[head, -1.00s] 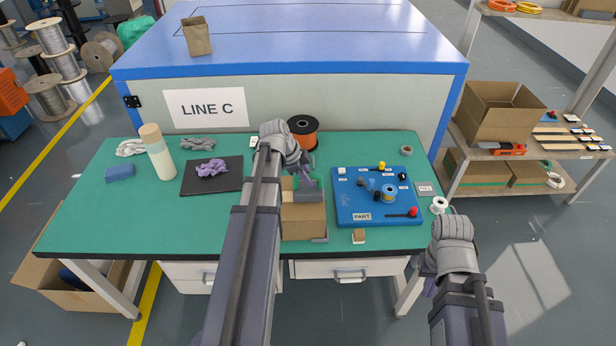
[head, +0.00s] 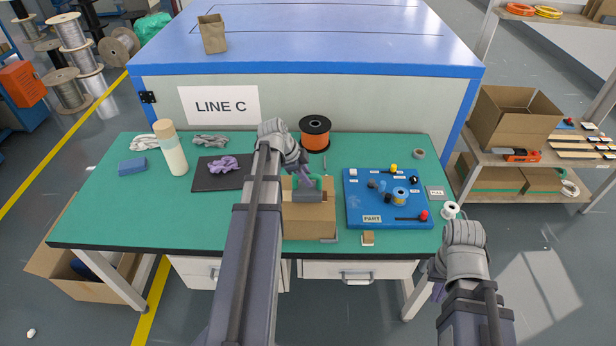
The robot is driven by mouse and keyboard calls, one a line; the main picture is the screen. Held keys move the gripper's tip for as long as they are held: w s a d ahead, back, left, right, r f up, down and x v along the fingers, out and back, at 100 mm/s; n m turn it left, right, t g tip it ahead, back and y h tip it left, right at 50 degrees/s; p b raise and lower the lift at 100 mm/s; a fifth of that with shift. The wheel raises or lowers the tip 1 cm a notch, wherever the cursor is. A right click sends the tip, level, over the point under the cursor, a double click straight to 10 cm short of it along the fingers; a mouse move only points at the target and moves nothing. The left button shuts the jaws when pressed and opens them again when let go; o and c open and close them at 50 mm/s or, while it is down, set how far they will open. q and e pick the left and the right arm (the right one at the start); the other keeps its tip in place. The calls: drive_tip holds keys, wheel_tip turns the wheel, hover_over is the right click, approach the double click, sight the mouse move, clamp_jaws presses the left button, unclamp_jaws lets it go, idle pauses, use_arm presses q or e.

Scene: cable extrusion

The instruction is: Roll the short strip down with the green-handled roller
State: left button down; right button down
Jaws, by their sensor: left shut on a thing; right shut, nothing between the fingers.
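I cannot make out the short strip; the roller and my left arm cover part of the box top. My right gripper (head: 438,292) is shut and empty, low beside the table's front right corner and partly hidden by its own wrist.
A blue board (head: 360,208) with knobs lies right of the box. An orange spool (head: 315,134) stands behind. The table's front left is clear.

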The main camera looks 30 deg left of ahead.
sight(294, 177)
use_arm(q)
drive_tip(key=shift+s+a+f+b, duration=0.1)
drive_tip(key=shift+s+a+b, duration=0.05)
drive_tip(key=shift+s+a, duration=0.5)
drive_tip(key=shift+s+a+f+b, duration=0.15)
drive_tip(key=shift+s+a, duration=0.25)
drive_tip(key=shift+a, duration=0.4)
drive_tip(key=shift+a, duration=0.1)
drive_tip(key=shift+s+a+r, duration=0.1)
drive_tip(key=shift+s+a, duration=0.3)
drive_tip(key=shift+a, duration=0.4)
drive_tip(key=shift+s+a+r, duration=0.1)
drive_tip(key=shift+s+a, duration=0.3)
drive_tip(key=shift+a, duration=0.35)
drive_tip(key=shift+s+a+f, duration=0.1)
drive_tip(key=shift+s+a, duration=0.45)
drive_tip(key=shift+a, duration=0.2)
drive_tip(key=shift+s+a+f, duration=0.1)
drive_tip(key=shift+s+a, duration=0.45)
drive_tip(key=shift+a, duration=0.15)
